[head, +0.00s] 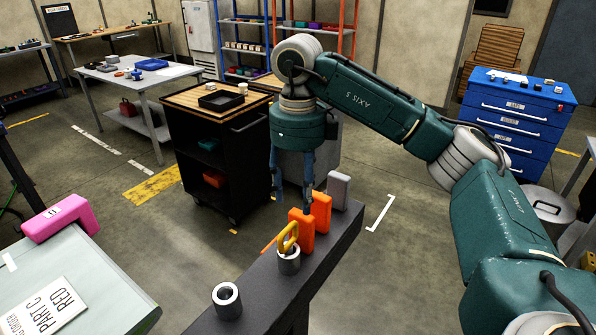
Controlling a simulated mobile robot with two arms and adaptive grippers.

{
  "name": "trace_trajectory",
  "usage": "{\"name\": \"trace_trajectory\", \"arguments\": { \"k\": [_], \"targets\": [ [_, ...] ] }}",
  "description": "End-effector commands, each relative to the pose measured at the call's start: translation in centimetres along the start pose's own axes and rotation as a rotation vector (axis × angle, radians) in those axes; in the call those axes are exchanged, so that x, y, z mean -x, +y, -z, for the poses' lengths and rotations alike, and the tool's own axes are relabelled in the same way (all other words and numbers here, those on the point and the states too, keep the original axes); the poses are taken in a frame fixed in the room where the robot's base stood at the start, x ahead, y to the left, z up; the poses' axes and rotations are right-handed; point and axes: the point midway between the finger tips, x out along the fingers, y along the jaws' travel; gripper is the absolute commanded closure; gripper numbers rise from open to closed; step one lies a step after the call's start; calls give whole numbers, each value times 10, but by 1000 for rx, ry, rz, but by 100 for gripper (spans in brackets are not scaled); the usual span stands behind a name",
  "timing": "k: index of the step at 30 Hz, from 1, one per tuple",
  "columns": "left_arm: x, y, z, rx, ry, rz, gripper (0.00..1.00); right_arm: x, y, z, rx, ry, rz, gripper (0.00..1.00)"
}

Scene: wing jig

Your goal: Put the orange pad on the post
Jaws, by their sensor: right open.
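Two orange blocks stand on a dark narrow beam (262,300): a nearer orange block (301,232) and a farther orange block (321,211). I cannot tell which is the orange pad. A short grey hollow post (289,262) stands just in front of them, with a yellow loop (287,238) at its top. A second grey hollow post (227,304) stands at the beam's near end, with nothing on it. My right gripper (291,205) points down, open, its fingers above and behind the orange blocks. Nothing shows between its fingers. My left gripper is not in view.
A grey block (339,190) stands at the beam's far end. A black cart (215,150) stands behind the gripper. A blue drawer cabinet (515,115) stands right.

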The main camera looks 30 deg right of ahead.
Motion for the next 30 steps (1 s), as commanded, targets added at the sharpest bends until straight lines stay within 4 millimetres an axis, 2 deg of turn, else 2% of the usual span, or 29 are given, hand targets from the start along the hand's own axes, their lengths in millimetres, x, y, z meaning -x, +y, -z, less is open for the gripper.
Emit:
{"name": "trace_trajectory", "arguments": {
  "k": [3,10,15,30],
  "targets": [
    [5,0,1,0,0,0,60,31,-1,-1,-1,-5,4,52],
    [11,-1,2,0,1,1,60,63,0,0,0,-3,2,52],
    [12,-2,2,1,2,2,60,71,0,0,0,-1,1,52],
    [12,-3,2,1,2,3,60,71,0,0,0,0,0,52]
  ]
}}
